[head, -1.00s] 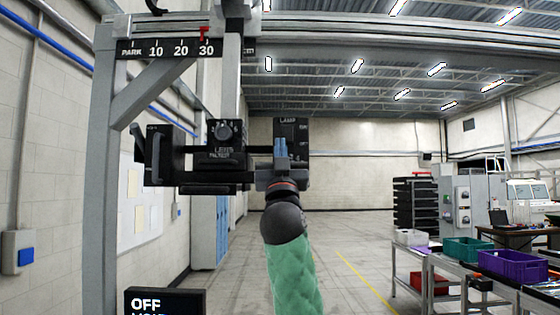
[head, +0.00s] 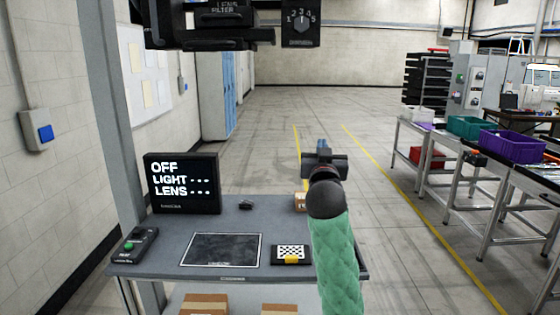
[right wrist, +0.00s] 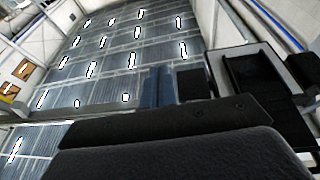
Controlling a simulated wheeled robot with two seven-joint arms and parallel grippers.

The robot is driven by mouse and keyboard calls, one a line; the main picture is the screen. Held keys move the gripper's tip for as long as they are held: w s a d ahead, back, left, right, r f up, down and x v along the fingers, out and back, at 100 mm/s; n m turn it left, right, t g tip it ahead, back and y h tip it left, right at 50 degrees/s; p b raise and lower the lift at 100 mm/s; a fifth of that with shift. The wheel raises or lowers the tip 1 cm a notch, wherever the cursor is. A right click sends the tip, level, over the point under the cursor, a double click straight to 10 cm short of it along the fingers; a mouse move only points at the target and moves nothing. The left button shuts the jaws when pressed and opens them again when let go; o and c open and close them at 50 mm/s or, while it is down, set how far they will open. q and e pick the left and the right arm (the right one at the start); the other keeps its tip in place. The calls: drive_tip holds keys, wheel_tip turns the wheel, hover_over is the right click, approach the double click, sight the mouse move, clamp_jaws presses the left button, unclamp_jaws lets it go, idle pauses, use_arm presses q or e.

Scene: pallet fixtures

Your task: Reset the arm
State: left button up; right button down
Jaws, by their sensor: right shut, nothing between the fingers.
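My right gripper (head: 321,148) is in the middle of the head view, on the green-sleeved arm that rises from the bottom edge. It is shut and empty. It appears below the black instrument head and beyond the right part of the grey table, touching nothing that I can see. In the right wrist view its blue-grey fingers (right wrist: 158,86) show against the ceiling. The black instrument head (head: 215,30) hangs at the top left, with a numbered dial (head: 300,27) at its right end. My left gripper is not in view.
The grey table (head: 210,232) holds a display (head: 183,183) reading OFF, LIGHT, LENS, a dark mat (head: 221,249), a checkered card (head: 291,253) and a control box with a green button (head: 135,244). Benches with a purple bin (head: 510,145) stand right. The floor beyond is clear.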

drive_tip(key=s+d+f+g, duration=0.25)
drive_tip(key=s+f, duration=0.35)
drive_tip(key=f, duration=0.7)
drive_tip(key=s+d+f+n+g+y, duration=0.15)
drive_tip(key=s+f+g, duration=0.3)
drive_tip(key=f, duration=0.85)
drive_tip(key=s+d+f+g+h, duration=0.1)
drive_tip(key=s+d+f+g, duration=0.15)
drive_tip(key=s+f, duration=0.65)
drive_tip(key=s+d+f+n+g+y, duration=0.15)
drive_tip(key=s+f+g, duration=0.25)
drive_tip(key=s+f, duration=0.9)
drive_tip(key=s+d+f+g, duration=0.4)
drive_tip(key=s+f, duration=0.5)
drive_tip(key=s, duration=0.7)
drive_tip(key=w+a+f+g, duration=0.1)
drive_tip(key=a+f, duration=0.1)
drive_tip(key=f, duration=0.9)
drive_tip(key=w+a+f+g, duration=0.1)
drive_tip(key=f, duration=1)
drive_tip(key=s+f, duration=0.4)
drive_tip(key=f, duration=0.8)
drive_tip(key=s+f, duration=0.4)
drive_tip(key=f, duration=0.9)
drive_tip(key=shift+s+a+f, duration=0.2)
drive_tip(key=shift+f, duration=0.1)
drive_tip(key=shift+w+g, duration=0.1)
drive_tip(key=shift+g, duration=0.15)
